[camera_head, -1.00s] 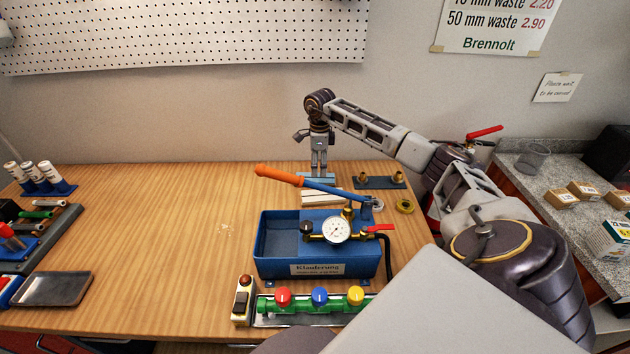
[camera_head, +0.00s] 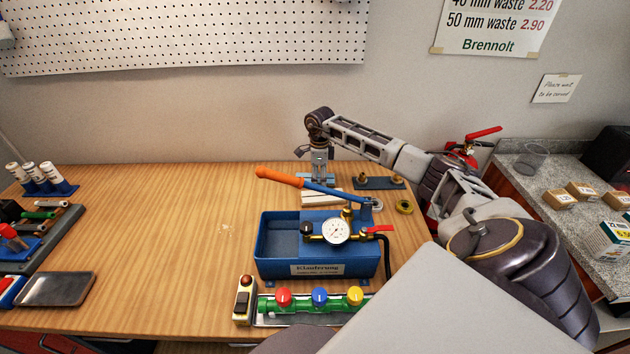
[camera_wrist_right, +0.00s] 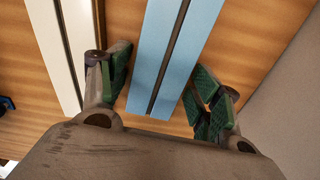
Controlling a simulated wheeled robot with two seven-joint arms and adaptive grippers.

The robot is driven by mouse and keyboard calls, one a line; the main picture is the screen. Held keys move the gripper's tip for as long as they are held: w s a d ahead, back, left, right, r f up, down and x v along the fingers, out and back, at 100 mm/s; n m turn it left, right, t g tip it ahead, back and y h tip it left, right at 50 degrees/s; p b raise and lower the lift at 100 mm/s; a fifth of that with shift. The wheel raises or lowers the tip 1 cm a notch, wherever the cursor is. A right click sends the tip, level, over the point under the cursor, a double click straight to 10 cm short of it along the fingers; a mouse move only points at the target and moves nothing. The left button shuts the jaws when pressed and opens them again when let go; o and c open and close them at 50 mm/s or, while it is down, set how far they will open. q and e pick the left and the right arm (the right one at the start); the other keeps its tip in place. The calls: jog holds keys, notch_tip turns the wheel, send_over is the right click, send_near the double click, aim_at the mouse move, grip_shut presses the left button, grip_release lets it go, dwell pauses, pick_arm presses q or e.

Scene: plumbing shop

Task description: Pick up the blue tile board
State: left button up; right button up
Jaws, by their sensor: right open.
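The light blue tile board (camera_wrist_right: 150,60), with a dark lengthwise groove, lies on the wooden bench in the right wrist view. In the head view it shows as a small light blue strip (camera_head: 301,180) near the back of the bench, partly hidden by my gripper. My right gripper (camera_head: 317,178) points down over it. In the right wrist view the green-padded fingers of the right gripper (camera_wrist_right: 160,95) are open, one on each side of the board, with gaps visible. My left gripper is not in view.
A white board (camera_wrist_right: 52,50) lies beside the blue one. In front stand a blue test pump (camera_head: 282,245) with an orange-tipped lever (camera_head: 280,176) and a valve strip (camera_head: 300,304). A dark plate with brass fittings (camera_head: 378,184) is to the right. The bench's left middle is clear.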

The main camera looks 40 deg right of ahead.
aim_at(319, 179)
dwell(0.4)
jog(key=c, duration=0.9)
jog(key=shift+r, duration=0.1)
notch_tip(319, 179, up, 10)
jog(key=b, duration=0.1)
dwell(0.5)
